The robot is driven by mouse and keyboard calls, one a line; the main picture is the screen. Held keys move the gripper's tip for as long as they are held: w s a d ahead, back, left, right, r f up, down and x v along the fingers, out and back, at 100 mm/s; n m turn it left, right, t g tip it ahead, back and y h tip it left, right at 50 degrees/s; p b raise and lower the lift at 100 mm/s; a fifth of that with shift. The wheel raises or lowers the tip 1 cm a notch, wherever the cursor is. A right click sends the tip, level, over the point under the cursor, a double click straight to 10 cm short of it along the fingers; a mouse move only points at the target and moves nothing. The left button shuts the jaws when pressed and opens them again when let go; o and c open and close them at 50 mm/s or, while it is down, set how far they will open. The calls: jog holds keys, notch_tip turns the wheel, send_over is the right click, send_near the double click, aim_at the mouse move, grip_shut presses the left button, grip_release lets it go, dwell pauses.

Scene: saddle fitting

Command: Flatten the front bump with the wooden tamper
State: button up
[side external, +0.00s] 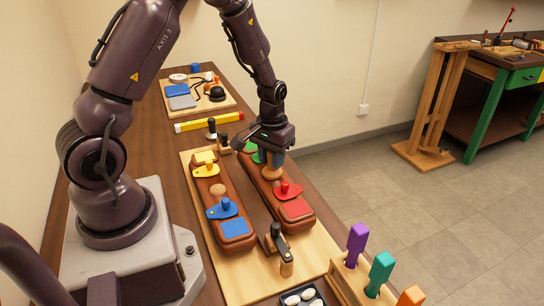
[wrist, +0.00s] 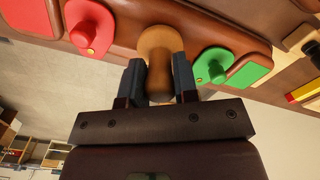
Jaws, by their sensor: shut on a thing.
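My gripper (side external: 270,157) is shut on the wooden tamper (wrist: 156,50), a tan turned piece with a narrower waist; its two fingers sit either side of it in the wrist view. In the side view the tamper (side external: 273,173) is upright over the right brown padded panel (side external: 279,195), between a red piece and a green piece. Its lower end is at or very near the panel; I cannot tell whether it touches. No bump shows under it. On the left brown panel (side external: 241,245) a tan rounded bump (side external: 218,190) stands between yellow and blue pieces.
Red (side external: 290,190) and green (wrist: 212,66) knobbed pieces flank the tamper closely. A dark clamp (side external: 279,242) stands at the panels' near end. Purple, teal and orange handles (side external: 381,270) stand in a wooden rack at front right.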

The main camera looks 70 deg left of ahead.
jog(key=shift+r, duration=2.5)
